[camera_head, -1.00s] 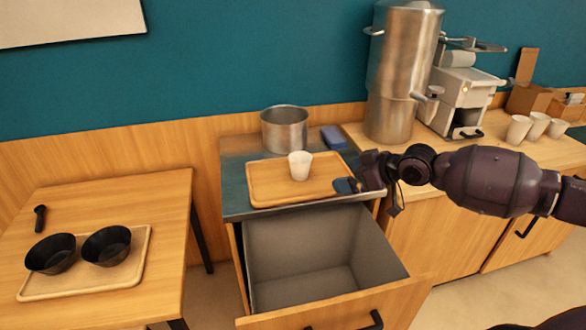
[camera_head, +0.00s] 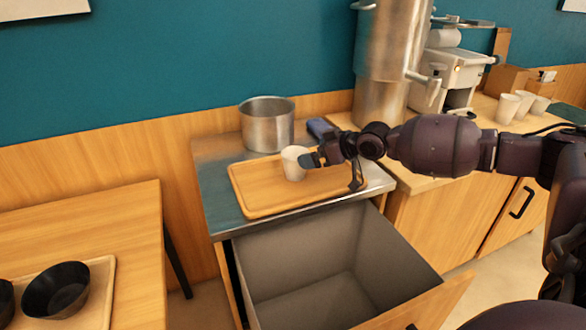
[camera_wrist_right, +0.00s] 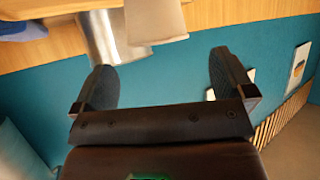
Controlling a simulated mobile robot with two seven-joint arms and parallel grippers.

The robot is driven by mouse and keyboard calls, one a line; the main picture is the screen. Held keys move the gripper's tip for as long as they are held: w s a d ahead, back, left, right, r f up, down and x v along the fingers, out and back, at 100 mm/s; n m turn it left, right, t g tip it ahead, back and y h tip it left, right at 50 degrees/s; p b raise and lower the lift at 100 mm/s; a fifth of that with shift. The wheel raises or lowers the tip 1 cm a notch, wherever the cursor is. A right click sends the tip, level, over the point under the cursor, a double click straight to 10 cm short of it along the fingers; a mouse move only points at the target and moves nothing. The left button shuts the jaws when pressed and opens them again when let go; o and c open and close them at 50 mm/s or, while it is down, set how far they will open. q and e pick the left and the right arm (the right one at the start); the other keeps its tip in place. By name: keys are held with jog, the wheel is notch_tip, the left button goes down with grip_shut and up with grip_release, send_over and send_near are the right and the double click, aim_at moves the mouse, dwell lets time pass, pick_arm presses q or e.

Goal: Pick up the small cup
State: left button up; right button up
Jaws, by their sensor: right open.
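The small white cup (camera_head: 293,164) stands upright on the wooden tray (camera_head: 255,197) on the metal counter. It also shows in the right wrist view (camera_wrist_right: 155,20), at the top middle, just ahead of the gap between the fingers. My right gripper (camera_head: 308,160) is at the cup's right side in the head view, with its fingers open. The right wrist view shows both dark fingers spread wide with nothing between them (camera_wrist_right: 161,65). I cannot tell whether a finger touches the cup. My left gripper is not in view.
A metal pot (camera_head: 267,124) stands behind the tray, with a blue item (camera_head: 321,128) to its right. An open, empty drawer (camera_head: 310,270) juts out below the counter. Several paper cups (camera_head: 517,104) stand near the machine at right. A black bowl (camera_head: 57,290) sits at left.

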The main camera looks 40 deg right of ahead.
aim_at(286, 155)
jog(key=b+x, duration=0.1)
jog(key=x, duration=0.4)
jog(key=shift+w+d+b, duration=0.15)
jog(key=shift+w+b, duration=0.1)
jog(key=shift+b, duration=0.05)
jog(key=shift+w, duration=0.35)
jog(key=c, duration=0.8)
